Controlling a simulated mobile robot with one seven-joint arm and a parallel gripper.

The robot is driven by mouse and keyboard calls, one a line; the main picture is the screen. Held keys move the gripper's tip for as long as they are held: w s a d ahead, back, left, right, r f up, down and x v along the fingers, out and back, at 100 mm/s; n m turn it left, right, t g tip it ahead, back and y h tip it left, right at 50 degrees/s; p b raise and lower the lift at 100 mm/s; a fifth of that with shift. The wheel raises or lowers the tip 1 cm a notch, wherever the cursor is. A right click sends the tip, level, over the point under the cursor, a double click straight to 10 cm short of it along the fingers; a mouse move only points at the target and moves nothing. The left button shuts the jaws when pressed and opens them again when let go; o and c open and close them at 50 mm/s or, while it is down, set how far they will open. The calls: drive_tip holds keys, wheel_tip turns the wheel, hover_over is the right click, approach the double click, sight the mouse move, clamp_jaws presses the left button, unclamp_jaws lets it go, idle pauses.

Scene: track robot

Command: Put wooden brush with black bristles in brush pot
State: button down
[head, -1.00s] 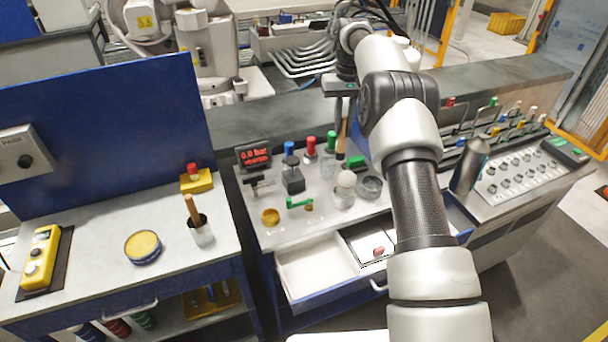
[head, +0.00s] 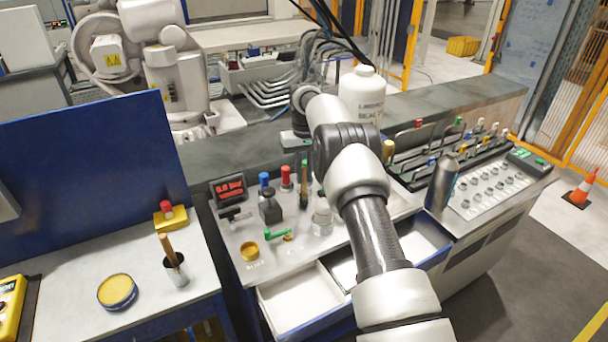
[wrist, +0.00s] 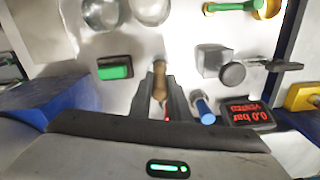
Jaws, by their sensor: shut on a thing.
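My gripper (wrist: 163,105) is shut on a wooden brush (wrist: 159,80). In the wrist view the light wooden handle sticks out between the two dark fingers; I cannot make out its bristles. In the head view my gripper (head: 302,150) is over the back of the middle console, with the brush hanging below it, partly hidden by my arm. A metal brush pot (head: 178,274) stands on the left bench, well to the left of my gripper. Another wooden handle (head: 167,247) stands up out of that pot, leaning slightly.
A yellow round tin (head: 117,291) and a yellow box with a red button (head: 169,214) flank the pot. Below my gripper are red and blue knobs, a pressure display (head: 229,188) and a green lever (head: 278,235). An open drawer (head: 300,298) juts out in front. A white bottle (head: 362,98) stands behind.

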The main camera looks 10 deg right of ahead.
drive_tip(key=shift+f, duration=0.1)
drive_tip(key=shift+f, duration=0.25)
drive_tip(key=c, duration=1.7)
unclamp_jaws()
drive_tip(key=shift+o, duration=0.2)
drive_tip(key=shift+r, duration=0.1)
